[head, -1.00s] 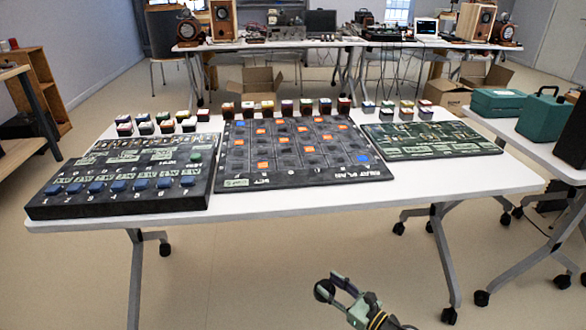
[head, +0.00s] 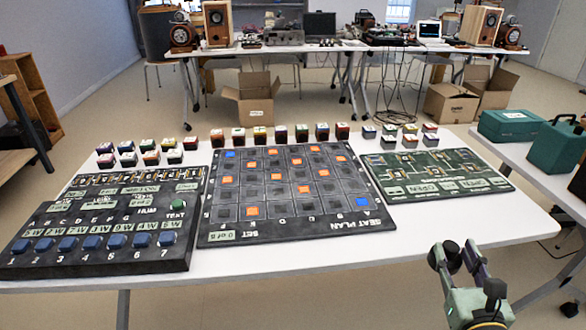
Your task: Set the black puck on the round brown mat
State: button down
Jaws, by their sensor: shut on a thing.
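My gripper (head: 457,254) is at the lower right, in front of the white table's right part, with its fingers pointing up in the picture. It is shut on a dark round thing that looks like the black puck (head: 438,258). The puck shows at the left side of the fingers and is partly covered by them. I see no round brown mat in this view.
The white table (head: 420,235) holds a blue-button panel (head: 95,225), a grid board (head: 290,190) and a green board (head: 440,175). Several small blocks stand behind them. Bare tabletop lies at the right front. Green cases (head: 508,124) stand on a side table.

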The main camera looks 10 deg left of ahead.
jog(key=shift+d+r+h, duration=0.15)
jog(key=shift+d+h, duration=0.15)
jog(key=shift+d, duration=0.05)
jog(key=w+d+p, duration=0.1)
jog(key=w, duration=0.4)
jog(key=w+d+p, duration=0.1)
jog(key=w, duration=0.3)
jog(key=w+d+f+p, duration=0.1)
jog(key=w, duration=0.4)
jog(key=shift+w+d+f+p, duration=0.1)
jog(key=shift+w+d+p, duration=0.2)
jog(key=shift+p, duration=0.1)
jog(key=shift+w+f, duration=0.1)
jog(key=shift+w, duration=0.2)
jog(key=shift+w+f, duration=0.1)
jog(key=shift+f, duration=1.7)
jog(key=shift+f, duration=0.1)
jog(key=c, duration=1)
grip_release()
jog(key=shift+f, duration=0.1)
jog(key=shift+c, duration=0.2)
